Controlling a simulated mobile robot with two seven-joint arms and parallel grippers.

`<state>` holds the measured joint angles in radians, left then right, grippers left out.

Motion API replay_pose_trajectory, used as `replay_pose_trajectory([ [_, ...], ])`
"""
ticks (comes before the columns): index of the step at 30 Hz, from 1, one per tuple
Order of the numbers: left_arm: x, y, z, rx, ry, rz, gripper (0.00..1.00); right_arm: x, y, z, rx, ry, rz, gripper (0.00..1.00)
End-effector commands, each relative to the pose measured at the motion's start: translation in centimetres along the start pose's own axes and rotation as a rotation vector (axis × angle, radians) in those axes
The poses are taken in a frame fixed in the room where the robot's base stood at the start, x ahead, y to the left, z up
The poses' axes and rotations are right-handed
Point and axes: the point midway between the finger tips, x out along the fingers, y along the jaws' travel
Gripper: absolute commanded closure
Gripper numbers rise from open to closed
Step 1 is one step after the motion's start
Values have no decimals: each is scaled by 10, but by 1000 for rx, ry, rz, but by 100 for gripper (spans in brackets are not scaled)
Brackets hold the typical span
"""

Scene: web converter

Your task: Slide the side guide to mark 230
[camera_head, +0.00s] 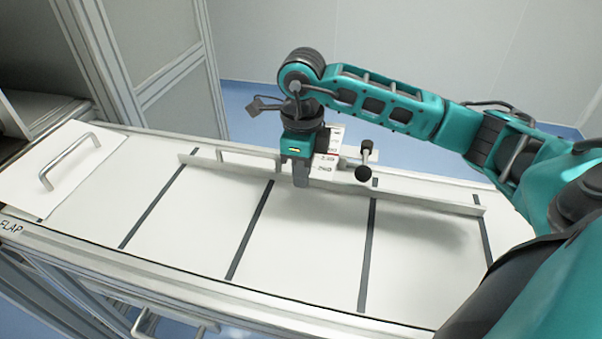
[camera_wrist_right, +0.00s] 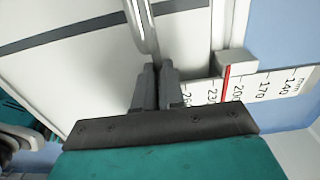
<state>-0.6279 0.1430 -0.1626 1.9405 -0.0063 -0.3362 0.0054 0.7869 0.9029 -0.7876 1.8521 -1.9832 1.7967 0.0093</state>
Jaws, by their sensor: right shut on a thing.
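The side guide (camera_head: 420,198) is a long, thin pale rail lying lengthwise over the white bed. My right gripper (camera_head: 301,180) is at the guide's middle, pointing down. In the right wrist view, its fingers (camera_wrist_right: 156,88) are shut on the guide's metal handle (camera_wrist_right: 142,25). The white scale (camera_wrist_right: 265,88) shows printed numbers from 140 to 260, the last partly hidden by the gripper. A red line (camera_wrist_right: 227,82) below a pale block (camera_wrist_right: 236,62) lies between the printed 200 and 230. The scale also shows behind the gripper in the head view (camera_head: 327,162). My left gripper is out of view.
A flap with a metal handle (camera_head: 68,160) is at the bed's left end. Dark strips (camera_head: 250,230) cross the bed. The bed's front part is clear.

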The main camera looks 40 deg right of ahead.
Motion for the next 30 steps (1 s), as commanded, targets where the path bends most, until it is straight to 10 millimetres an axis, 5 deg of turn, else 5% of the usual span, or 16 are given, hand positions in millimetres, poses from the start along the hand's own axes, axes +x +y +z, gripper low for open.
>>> replay_pose_trajectory([
  [16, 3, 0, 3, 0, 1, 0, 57, -1, -15, 0, 3, -1, -3, 100],
  [17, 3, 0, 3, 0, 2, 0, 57, -1, -15, 0, 2, -1, -3, 89],
  [25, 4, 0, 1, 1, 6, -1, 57, 0, -14, 0, 1, -1, -1, 63],
  [30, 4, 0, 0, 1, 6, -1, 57, 0, -14, 0, 0, 0, 0, 62],
])
